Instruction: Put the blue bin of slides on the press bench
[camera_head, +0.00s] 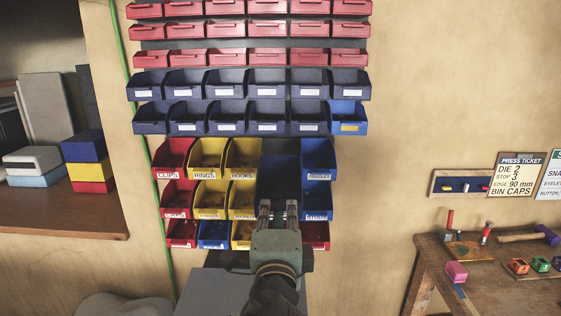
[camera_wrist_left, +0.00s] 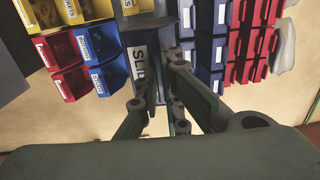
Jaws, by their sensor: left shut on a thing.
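The blue bin of slides (camera_head: 278,172) is dark blue in the head view, in the lower middle of the wall rack. It looks larger than the bins beside it. I cannot tell whether the bin is clear of the rack. The press bench (camera_head: 428,257) is wooden, at the lower right. My right gripper is out of view.
Red, yellow and blue bins (camera_head: 209,152) surround the held bin closely. On the bench lie a mallet (camera_head: 520,237), a pink block (camera_head: 456,271) and small coloured items (camera_head: 540,264). A press ticket (camera_head: 517,174) hangs above. A wooden counter (camera_head: 60,213) is at left.

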